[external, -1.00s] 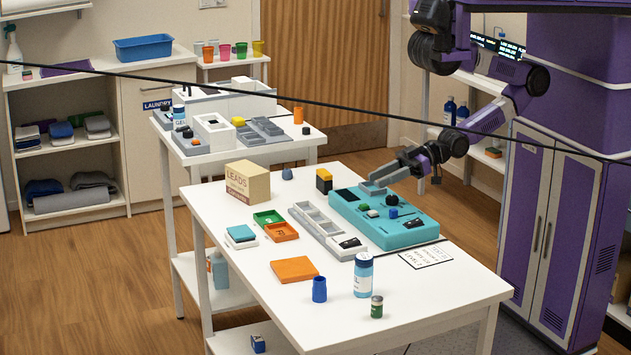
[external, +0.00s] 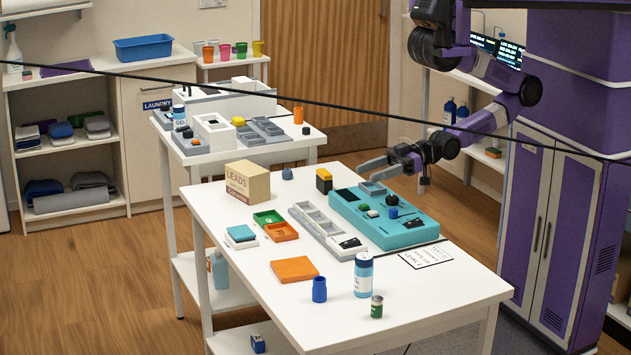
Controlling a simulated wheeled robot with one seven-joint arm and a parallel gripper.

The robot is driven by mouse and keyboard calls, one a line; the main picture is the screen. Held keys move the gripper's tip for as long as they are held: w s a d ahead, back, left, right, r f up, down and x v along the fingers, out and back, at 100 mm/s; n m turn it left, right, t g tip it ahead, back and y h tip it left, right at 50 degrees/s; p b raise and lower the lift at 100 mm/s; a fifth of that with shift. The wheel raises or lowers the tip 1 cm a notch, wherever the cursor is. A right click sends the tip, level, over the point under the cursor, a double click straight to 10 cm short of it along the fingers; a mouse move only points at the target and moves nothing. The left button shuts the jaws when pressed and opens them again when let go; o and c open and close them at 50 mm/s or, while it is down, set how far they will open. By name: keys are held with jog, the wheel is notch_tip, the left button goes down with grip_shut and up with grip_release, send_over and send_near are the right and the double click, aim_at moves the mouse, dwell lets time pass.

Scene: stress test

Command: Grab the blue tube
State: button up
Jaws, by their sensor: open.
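The blue tube (external: 320,289) stands upright near the front edge of the white table (external: 240,270), left of a blue-and-white bottle (external: 363,275). It is small, plain and dark blue. My gripper (external: 392,173) is open above the far right side of the table, behind the teal device. It is well apart from the tube, and nothing shows between its fingers.
A teal device (external: 415,232) with knobs and a grey divided tray (external: 312,226) fill the table's middle right. A small green can (external: 376,307) stands right of the tube. An orange pad (external: 294,271) lies behind it. The table's front left is clear.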

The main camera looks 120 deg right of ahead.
jog(key=w+a+r+n+g+y+p, duration=0.1)
jog(key=w+a+r+n+y+p, duration=0.25)
jog(key=w+a, duration=0.8)
jog(key=w+a+r+n+g+y+p, duration=0.15)
jog(key=w+a+y, duration=0.25)
jog(key=w+a, duration=0.75)
notch_tip(320, 180, down, 4)
jog(key=a+n+g, duration=0.1)
jog(key=a, duration=0.2)
send_near(323, 279)
jog(key=shift+g+x, duration=0.25)
jog(key=shift+x, duration=1.55)
jog(key=shift+p+x, duration=0.35)
jog(key=shift+x, duration=2.35)
jog(key=shift+d, duration=0.1)
jog(key=shift+c, duration=0.4)
grip_shut()
